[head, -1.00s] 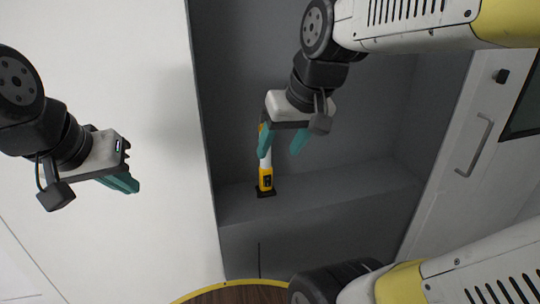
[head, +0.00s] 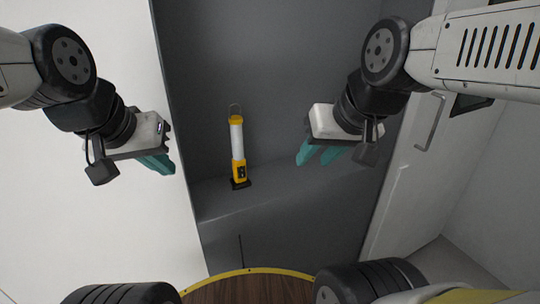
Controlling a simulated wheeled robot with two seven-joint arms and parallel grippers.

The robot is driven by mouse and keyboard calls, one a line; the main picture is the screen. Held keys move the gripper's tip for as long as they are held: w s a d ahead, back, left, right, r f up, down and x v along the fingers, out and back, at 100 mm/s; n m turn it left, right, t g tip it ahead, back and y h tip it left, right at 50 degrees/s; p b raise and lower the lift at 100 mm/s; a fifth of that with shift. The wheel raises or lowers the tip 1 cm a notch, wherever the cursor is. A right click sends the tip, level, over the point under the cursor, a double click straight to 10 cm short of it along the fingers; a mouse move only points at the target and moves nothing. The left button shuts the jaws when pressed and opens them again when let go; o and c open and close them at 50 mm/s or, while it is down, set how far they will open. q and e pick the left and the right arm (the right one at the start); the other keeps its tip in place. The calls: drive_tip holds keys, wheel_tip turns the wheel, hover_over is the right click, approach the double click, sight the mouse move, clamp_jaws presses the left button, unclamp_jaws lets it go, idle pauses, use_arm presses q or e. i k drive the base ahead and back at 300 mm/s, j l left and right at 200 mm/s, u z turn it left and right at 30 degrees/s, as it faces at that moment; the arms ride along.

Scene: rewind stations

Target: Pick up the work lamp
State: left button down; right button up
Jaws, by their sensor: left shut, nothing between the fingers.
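The work lamp (head: 237,140) stands upright on the ledge of a dark grey recess, near the recess's left side. It has a white tube, yellow ends, a black base and a wire hook on top. All of it is visible. My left gripper (head: 168,168) is left of the lamp, in front of the white wall, with its teal fingers shut and empty. My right gripper (head: 316,158) is to the right of the lamp, apart from it. Its teal fingers are spread with nothing between them.
The grey recess ledge (head: 290,183) is bare to the right of the lamp. A white panel (head: 105,215) borders the recess on the left. A white door with a handle (head: 430,122) is on the right. A yellow-edged wooden round surface (head: 250,290) is at the bottom.

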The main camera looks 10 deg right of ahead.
sight(238, 160)
drive_tip(key=j+z, duration=0.15)
drive_tip(key=z, duration=0.25)
drive_tip(key=k+j+z, duration=0.1)
drive_tip(key=z, duration=0.35)
drive_tip(key=k+j+z, duration=0.1)
drive_tip(key=z, duration=0.3)
drive_tip(key=k+j+z, duration=0.1)
drive_tip(key=z, duration=0.35)
drive_tip(key=k+j, duration=0.1)
drive_tip(key=j, duration=0.35)
drive_tip(key=k+j, duration=0.15)
drive_tip(key=j, duration=0.3)
